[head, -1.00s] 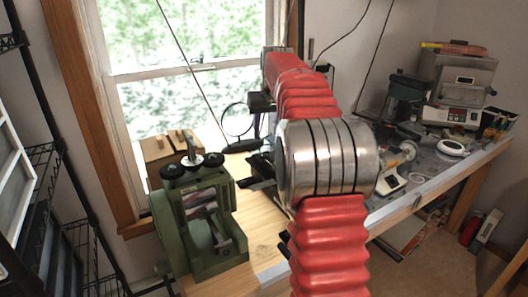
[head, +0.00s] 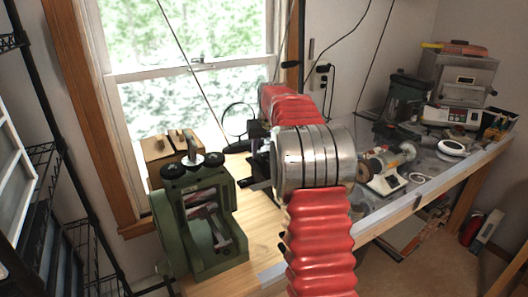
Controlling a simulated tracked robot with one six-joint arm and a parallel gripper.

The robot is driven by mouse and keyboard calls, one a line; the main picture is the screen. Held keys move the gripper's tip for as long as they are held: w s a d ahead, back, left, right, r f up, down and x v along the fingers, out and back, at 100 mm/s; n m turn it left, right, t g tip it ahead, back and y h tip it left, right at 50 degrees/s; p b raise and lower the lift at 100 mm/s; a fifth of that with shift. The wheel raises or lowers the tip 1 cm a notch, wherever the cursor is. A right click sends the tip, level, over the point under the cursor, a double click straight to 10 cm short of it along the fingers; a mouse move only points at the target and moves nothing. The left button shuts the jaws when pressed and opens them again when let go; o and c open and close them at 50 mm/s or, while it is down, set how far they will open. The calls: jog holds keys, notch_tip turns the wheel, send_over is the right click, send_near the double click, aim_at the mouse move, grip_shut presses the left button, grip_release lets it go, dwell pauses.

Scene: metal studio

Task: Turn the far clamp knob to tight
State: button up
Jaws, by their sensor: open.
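The green rolling mill (head: 212,252) stands on the wooden bench at lower left. On its top are two dark round knobs, one at left (head: 174,171) and one at right (head: 214,159); the right one sits a little higher in the picture and looks farther. A metal post with a pale tip (head: 190,146) rises between them. How tight either knob is cannot be seen. My gripper (head: 247,171) is open, to the right of the mill and apart from the knobs. My own silver arm joint hides part of it.
A wooden block with tools (head: 168,149) stands behind the mill, by the window. A bench grinder (head: 386,165) and a grey machine (head: 458,90) stand on the bench at right. A wire shelf (head: 42,190) is at left. Bare bench lies right of the mill.

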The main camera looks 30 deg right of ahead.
jog(key=shift+c, duration=0.5)
jog(key=c, duration=0.9)
jog(key=shift+c, duration=0.2)
jog(key=shift+m, duration=0.4)
jog(key=m, duration=0.1)
jog(key=m+g+h, duration=0.1)
jog(key=m, duration=0.1)
jog(key=m+h, duration=0.1)
jog(key=m, duration=0.1)
jog(key=shift+w+a, duration=0.2)
jog(key=shift+a, duration=0.1)
jog(key=shift+w+m+g+h, duration=0.15)
jog(key=shift+m+g, duration=0.3)
jog(key=shift+m, duration=0.6)
jog(key=shift+s+m+g+h, duration=0.15)
jog(key=shift+m+g, duration=0.3)
jog(key=shift+m, duration=0.6)
jog(key=shift+w, duration=0.1)
jog(key=o, duration=1)
